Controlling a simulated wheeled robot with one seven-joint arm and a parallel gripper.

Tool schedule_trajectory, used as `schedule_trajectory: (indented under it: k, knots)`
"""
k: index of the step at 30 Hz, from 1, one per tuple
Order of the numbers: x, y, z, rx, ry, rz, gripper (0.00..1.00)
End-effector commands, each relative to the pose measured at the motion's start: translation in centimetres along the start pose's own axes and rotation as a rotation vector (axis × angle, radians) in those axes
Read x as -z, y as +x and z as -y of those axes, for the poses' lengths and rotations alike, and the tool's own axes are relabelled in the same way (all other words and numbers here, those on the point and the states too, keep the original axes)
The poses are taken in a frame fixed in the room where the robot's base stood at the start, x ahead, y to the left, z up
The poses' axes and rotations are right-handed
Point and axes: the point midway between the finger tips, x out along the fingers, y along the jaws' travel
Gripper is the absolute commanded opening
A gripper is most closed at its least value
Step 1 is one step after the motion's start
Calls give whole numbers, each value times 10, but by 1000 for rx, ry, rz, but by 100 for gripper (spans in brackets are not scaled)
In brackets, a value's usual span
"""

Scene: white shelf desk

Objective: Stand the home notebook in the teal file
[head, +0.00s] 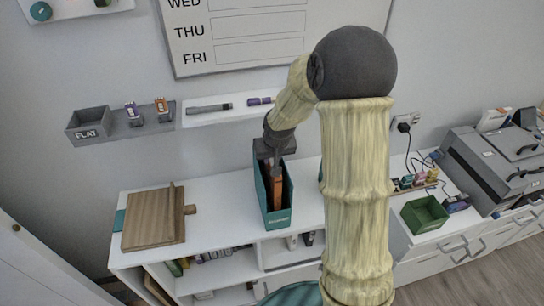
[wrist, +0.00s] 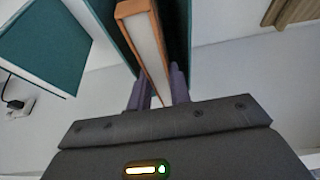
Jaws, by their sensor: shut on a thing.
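The home notebook, with an orange cover and pale page edges, is upright in the head view (head: 277,192) and the wrist view (wrist: 148,42). My gripper (head: 275,160) is above the teal file and shut on the notebook's upper edge; its fingers show either side of the notebook in the wrist view (wrist: 158,90). The teal file (head: 278,221) stands on the white desk. The notebook is between the file's side walls, which also show in the wrist view (wrist: 106,28). Whether the notebook's bottom touches the file's floor is hidden.
A wooden board (head: 153,217) is at left on the desk. A green bin (head: 424,214) and a grey printer (head: 492,165) are at right. A wall shelf (head: 215,112) hangs behind.

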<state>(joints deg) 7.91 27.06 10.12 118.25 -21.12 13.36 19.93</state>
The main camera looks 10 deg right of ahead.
Motion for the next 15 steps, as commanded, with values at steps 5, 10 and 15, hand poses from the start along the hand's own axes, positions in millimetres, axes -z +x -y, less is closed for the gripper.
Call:
schedule_trajectory:
  k: [5, 10, 15]
  knots:
    - [0, 2, 0, 0, 0, -3, 0]
    - [-1, 2, 0, 0, 0, 0, 42]
    - [-1, 2, 0, 0, 0, 0, 42]
